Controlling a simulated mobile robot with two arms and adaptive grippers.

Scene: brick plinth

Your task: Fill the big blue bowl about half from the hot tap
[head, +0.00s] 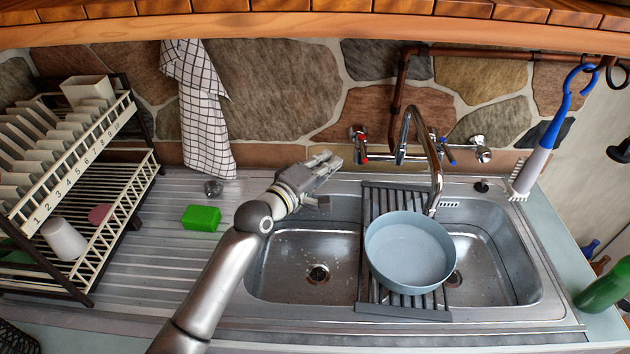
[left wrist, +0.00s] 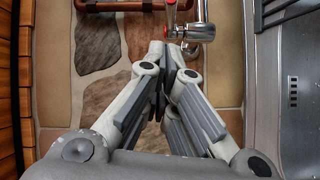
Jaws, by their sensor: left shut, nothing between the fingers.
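The big blue bowl (head: 408,262) is pale blue and sits upright on a slatted rack (head: 373,204) laid across the sink. The tap's curved chrome spout (head: 437,168) reaches over the bowl's back edge, and I see no stream from it. The red-marked tap handle (head: 360,140) is at the left of the wall fitting; it also shows in the left wrist view (left wrist: 175,28). A blue-marked handle (head: 447,152) is to the right. My left gripper (head: 333,162) is shut and empty, just left of and below the red-marked handle. In the left wrist view its fingertips (left wrist: 172,52) point towards that handle.
A dish rack (head: 60,190) with plates stands at the left, near a green sponge (head: 201,217). A checked towel (head: 200,110) hangs on the wall. A blue-handled brush (head: 545,145) and green bottle (head: 606,289) are at the right. Copper pipe (head: 401,75) runs behind the spout.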

